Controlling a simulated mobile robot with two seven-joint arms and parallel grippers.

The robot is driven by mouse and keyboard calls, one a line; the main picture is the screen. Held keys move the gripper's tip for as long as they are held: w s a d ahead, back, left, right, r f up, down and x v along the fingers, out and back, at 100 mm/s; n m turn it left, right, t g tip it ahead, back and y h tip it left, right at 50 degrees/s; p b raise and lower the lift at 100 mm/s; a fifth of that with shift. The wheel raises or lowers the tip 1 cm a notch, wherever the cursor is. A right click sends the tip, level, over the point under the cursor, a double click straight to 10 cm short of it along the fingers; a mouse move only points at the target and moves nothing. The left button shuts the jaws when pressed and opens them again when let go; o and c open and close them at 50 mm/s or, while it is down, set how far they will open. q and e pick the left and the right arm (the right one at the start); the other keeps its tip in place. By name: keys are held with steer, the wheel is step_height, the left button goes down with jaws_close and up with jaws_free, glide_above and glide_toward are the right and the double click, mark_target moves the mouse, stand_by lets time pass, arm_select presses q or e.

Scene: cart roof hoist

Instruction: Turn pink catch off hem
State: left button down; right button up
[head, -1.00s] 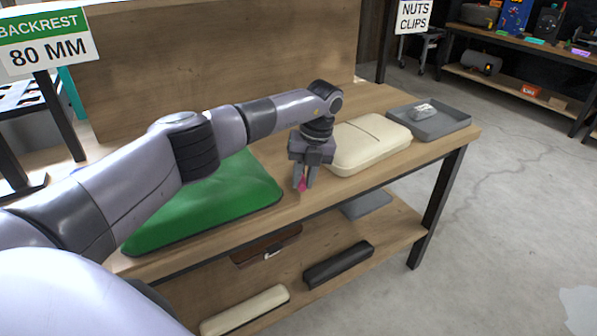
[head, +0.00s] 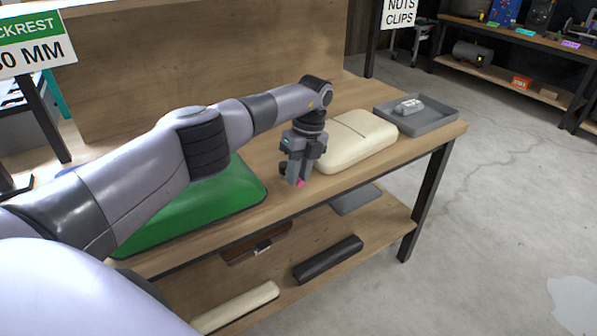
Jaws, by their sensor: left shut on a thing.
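My left gripper (head: 297,181) points down over the front part of the bench top, between the green cushion and the cream cushion. It is shut on the pink catch (head: 301,183), of which only a small bit shows at the fingertips. The green cushion (head: 195,208) lies to the left of the gripper, partly behind my left arm. The cream cushion (head: 357,139) lies to the right, just beyond the gripper. I cannot make out a hem at the catch. My right gripper is not in view.
A grey tray (head: 440,122) with a small clear item (head: 408,106) stands at the bench's right end. A wooden board (head: 200,60) rises behind. The lower shelf (head: 375,240) holds a black bar (head: 328,259) and a cream bar (head: 236,307). Open floor lies to the right.

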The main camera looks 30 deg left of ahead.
arm_select(q)
steer(key=shift+w+a+r, duration=0.1)
steer(key=shift+w+r, duration=0.05)
steer(key=shift+r, duration=0.05)
steer(key=c, duration=1)
jaws_free()
steer(key=shift+c, duration=0.2)
steer(key=shift+o, duration=0.4)
steer(key=shift+f, duration=0.1)
step_height(320, 180, up, 7)
steer(key=w, duration=0.1)
steer(key=shift+d+b, duration=0.35)
steer(key=shift+b, duration=0.1)
